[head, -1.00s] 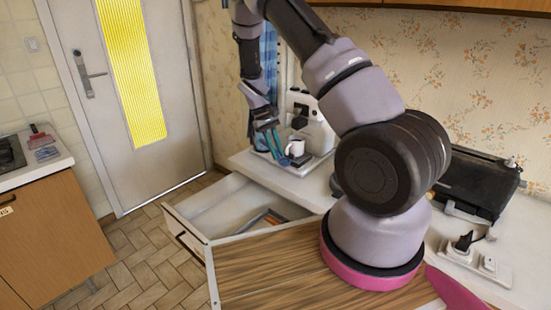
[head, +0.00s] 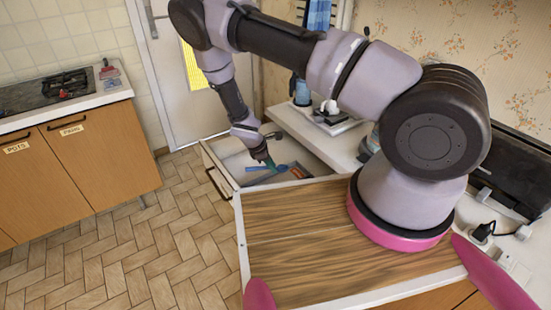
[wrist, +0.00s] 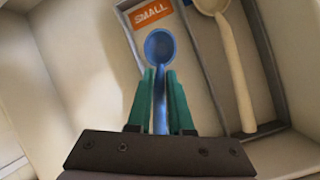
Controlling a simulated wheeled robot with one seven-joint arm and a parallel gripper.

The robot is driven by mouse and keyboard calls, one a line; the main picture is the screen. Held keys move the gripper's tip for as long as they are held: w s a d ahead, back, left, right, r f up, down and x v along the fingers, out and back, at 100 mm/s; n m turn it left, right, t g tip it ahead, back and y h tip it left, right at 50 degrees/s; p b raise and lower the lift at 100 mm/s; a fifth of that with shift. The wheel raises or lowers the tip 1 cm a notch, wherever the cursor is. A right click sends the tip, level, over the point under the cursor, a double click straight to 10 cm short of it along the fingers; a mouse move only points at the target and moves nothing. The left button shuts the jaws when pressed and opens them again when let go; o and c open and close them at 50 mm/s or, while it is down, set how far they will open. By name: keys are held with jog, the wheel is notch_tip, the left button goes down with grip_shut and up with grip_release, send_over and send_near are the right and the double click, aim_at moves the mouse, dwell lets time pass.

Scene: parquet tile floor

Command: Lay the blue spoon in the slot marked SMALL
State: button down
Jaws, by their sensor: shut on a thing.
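The blue spoon (wrist: 159,46) is in my gripper (wrist: 160,85), whose green fingers are shut on its handle. Its bowl points away from the gripper. The slot with the orange SMALL label (wrist: 151,12) lies below and beyond the bowl; my fingers and wrist hide part of it. Whether the spoon touches the slot floor I cannot tell. A cream spoon (wrist: 231,60) lies in the slot to the right, past a divider. In the head view my gripper (head: 268,162) reaches down into the open drawer, with the blue spoon (head: 282,168) just showing.
The open drawer (head: 219,172) has raised walls around the tray. A wooden worktop (head: 300,222) is in front of it. A white counter (head: 315,138) with a tray and cup runs behind. Labelled cabinets (head: 95,155) with a hob stand at left; the tiled floor between is clear.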

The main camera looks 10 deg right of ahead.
jog(key=shift+f, duration=2.6)
jog(key=shift+f, duration=0.25)
jog(key=c, duration=0.7)
grip_release()
jog(key=shift+c, duration=0.2)
jog(key=v, duration=1)
jog(key=shift+a+r, duration=0.2)
jog(key=shift+r, duration=0.15)
jog(key=shift+r, duration=0.1)
